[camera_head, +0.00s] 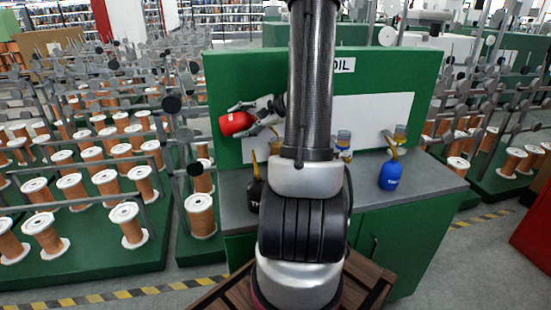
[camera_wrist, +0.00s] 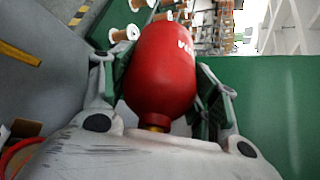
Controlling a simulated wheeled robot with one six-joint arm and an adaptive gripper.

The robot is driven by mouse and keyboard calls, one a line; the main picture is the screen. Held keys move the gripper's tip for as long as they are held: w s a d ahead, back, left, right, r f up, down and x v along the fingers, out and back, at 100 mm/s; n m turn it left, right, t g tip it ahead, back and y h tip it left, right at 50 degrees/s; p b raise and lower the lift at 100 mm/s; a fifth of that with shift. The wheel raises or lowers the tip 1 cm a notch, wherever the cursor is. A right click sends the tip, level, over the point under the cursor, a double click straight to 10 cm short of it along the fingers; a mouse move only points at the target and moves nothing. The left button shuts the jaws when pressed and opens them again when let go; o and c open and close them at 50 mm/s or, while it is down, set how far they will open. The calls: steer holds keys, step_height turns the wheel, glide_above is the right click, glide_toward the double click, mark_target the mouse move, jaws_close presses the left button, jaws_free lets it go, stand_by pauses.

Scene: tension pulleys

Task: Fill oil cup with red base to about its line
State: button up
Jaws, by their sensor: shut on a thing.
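My gripper (camera_head: 243,112) is shut on a red oil can (camera_head: 237,123) and holds it raised in front of the green panel, left of my arm. The can lies tilted on its side. In the wrist view the red can (camera_wrist: 163,72) sits between the two fingers, its brass neck toward the bottom edge. The spout tip is hidden there. Small oil cups show on the panel, one beside my arm (camera_head: 344,139) and one at the right (camera_head: 400,132). A red curved edge (camera_wrist: 12,158) shows at the lower left of the wrist view; I cannot tell whether it is the red-based cup. Fill levels are unreadable.
A blue oil can (camera_head: 391,174) and a partly hidden black oil can (camera_head: 254,192) stand on the grey worktop (camera_head: 440,180). The green panel (camera_head: 235,75) rises behind. Racks of copper spools (camera_head: 133,230) stand to the left.

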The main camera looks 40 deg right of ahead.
steer(key=shift+w+a+f+n+g+h, duration=0.2)
steer(key=shift+f+g+h, duration=0.2)
steer(key=shift+f, duration=0.2)
steer(key=shift+w+a+f+n+g+h, duration=0.15)
steer(key=shift+f+g+h, duration=0.15)
steer(key=shift+f+g, duration=0.25)
steer(key=shift+f, duration=0.25)
steer(key=shift+a+f+g+h, duration=0.15)
steer(key=shift+f+g+h, duration=0.4)
steer(key=shift+g+h, duration=0.1)
steer(key=shift+d+f+n+g+h, duration=0.25)
steer(key=shift+f+g+h, duration=0.3)
steer(key=shift+f+g, duration=0.15)
steer(key=shift+a, duration=0.15)
